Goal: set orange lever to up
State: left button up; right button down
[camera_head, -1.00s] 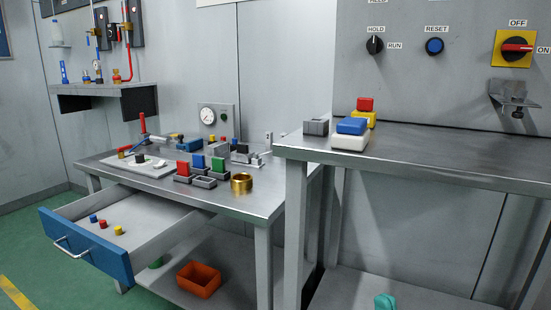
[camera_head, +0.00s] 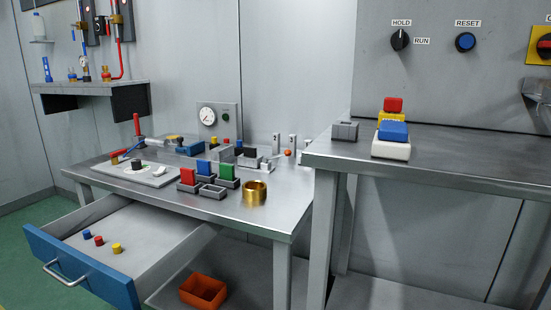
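A small orange knob (camera_head: 287,152), which looks like the end of the orange lever, shows at the back right of the lower metal table. Neither of my grippers is in view.
The lower table (camera_head: 285,215) holds colored blocks in grey holders (camera_head: 212,190) and a brass ring (camera_head: 255,192). A blue-fronted drawer (camera_head: 85,272) stands open in front. A taller bench (camera_head: 450,150) is at the right, with stacked blocks (camera_head: 392,140).

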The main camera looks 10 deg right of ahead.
aim_at(287, 153)
jog(key=i+j, duration=1)
jog(key=j, duration=0.2)
jog(key=l+z, duration=0.05)
